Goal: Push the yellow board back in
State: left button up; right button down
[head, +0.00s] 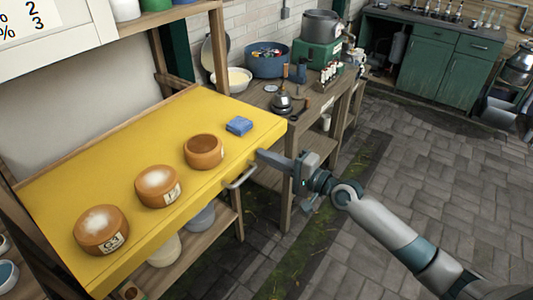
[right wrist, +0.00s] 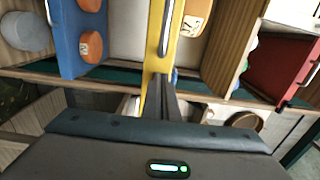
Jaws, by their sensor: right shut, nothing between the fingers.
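The yellow board (head: 130,145) sticks out from the wooden shelf frame, with a metal handle (head: 240,178) on its front edge. My left gripper is out of view.
Buckets (head: 200,218) stand on a lower shelf beneath the board. A wooden workbench (head: 325,95) with pots and bottles stands just beyond its right end. In the right wrist view, a blue board (right wrist: 66,35) and a red one (right wrist: 275,60) show. The paved floor at right is open.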

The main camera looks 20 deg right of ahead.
aim_at(200, 123)
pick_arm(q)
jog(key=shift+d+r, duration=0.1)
pick_arm(e)
jog(key=shift+w+a, duration=0.15)
